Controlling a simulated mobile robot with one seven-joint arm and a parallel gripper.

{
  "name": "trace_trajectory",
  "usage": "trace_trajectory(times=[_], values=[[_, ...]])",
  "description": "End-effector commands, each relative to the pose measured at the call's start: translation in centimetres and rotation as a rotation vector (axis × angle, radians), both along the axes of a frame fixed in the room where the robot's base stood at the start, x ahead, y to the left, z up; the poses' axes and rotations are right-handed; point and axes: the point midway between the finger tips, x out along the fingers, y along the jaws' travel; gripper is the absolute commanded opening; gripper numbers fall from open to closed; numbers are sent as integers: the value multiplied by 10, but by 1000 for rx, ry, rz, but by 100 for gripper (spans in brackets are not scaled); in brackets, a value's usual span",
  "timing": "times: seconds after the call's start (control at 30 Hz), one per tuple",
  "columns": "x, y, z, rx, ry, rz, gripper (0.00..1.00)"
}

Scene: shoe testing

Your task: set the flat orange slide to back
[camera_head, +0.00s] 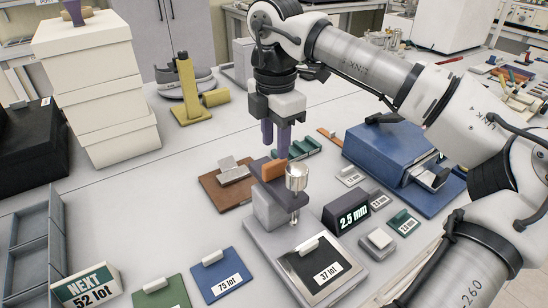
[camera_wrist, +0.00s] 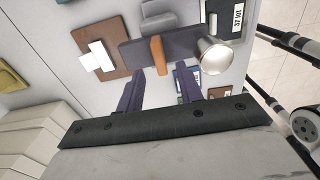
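The flat orange slide (camera_head: 273,170) sits on a dark purple-grey bar (camera_head: 256,174) at the top of a grey tester, beside a shiny metal cylinder (camera_head: 297,175). In the wrist view the orange slide (camera_wrist: 157,54) lies across the dark bar (camera_wrist: 133,53), with the metal cylinder (camera_wrist: 214,55) to its right. My gripper (camera_head: 276,149) points down just above and behind the slide, its two purple fingers apart. In the wrist view my gripper (camera_wrist: 162,75) is open and empty, with the slide's near end between the fingertip lines. I cannot tell whether they touch.
A dark 2.5 mm display (camera_head: 347,211) and a blue machine (camera_head: 395,165) stand right of the tester. A brown board (camera_head: 219,192) lies to its left. White stacked boxes (camera_head: 100,90) and a yellow stand (camera_head: 187,85) are farther left. Lot cards lie in front.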

Motion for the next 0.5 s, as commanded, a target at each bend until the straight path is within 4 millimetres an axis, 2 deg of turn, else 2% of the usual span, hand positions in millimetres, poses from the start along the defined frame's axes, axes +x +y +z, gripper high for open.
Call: trace_trajectory(times=[0.2,0.33,0.5], values=[[-1,1,-38,2,2,2,36],[0,0,-53,0,1,2,36],[0,0,-60,1,-2,1,36]])
